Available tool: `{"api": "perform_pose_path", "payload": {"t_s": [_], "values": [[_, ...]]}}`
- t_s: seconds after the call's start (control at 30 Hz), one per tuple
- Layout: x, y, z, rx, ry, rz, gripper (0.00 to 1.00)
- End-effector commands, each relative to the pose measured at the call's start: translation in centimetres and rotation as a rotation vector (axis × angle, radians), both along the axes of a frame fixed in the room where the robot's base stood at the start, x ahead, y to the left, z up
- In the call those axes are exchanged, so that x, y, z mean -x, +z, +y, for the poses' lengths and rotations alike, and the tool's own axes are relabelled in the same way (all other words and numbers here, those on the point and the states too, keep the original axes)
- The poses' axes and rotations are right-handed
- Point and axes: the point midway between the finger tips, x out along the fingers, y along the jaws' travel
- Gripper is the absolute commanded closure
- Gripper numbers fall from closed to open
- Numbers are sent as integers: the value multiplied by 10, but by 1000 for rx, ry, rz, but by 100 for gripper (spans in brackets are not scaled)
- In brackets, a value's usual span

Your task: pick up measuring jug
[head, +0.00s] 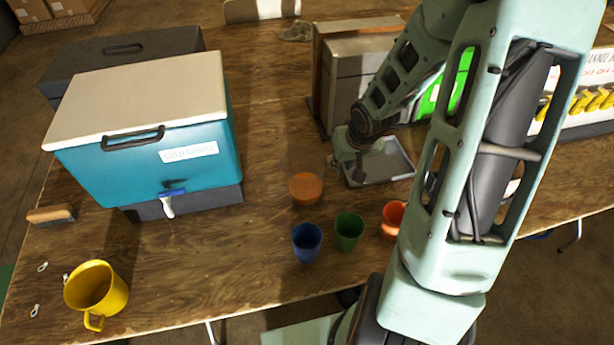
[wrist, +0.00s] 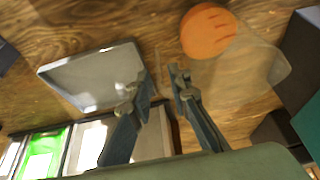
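A clear see-through vessel, which looks like the measuring jug (wrist: 252,72), shows faintly in the wrist view at upper right. An orange round patch (wrist: 208,31) shows at its far end; I cannot tell if it is contents or a disc beneath. In the head view the orange patch (head: 306,188) is mid-table, and the clear walls are hardly visible. My gripper (wrist: 162,80) has its two fingers apart, close beside the vessel. A faint clear edge, maybe the handle, lies near the fingertips; contact cannot be told. In the head view my gripper (head: 342,164) is right of the orange patch.
A grey tray (head: 390,164) lies right of my gripper. Blue (head: 307,242), green (head: 348,232) and orange (head: 393,220) cups stand nearer the front. A teal cooler (head: 150,140) and yellow mug (head: 97,290) are left. A grey box (head: 352,85) stands behind.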

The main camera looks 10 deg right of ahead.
Motion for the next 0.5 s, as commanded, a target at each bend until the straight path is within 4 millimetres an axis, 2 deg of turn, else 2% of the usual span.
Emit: {"api": "perform_pose_path", "payload": {"t_s": [0.03,0.1,0.37,0.5], "values": [[-3,-13,2,0,4,2,83],[-7,-23,1,1,4,3,83],[-16,-39,0,2,2,2,83],[-24,-57,-1,2,6,5,83]]}}
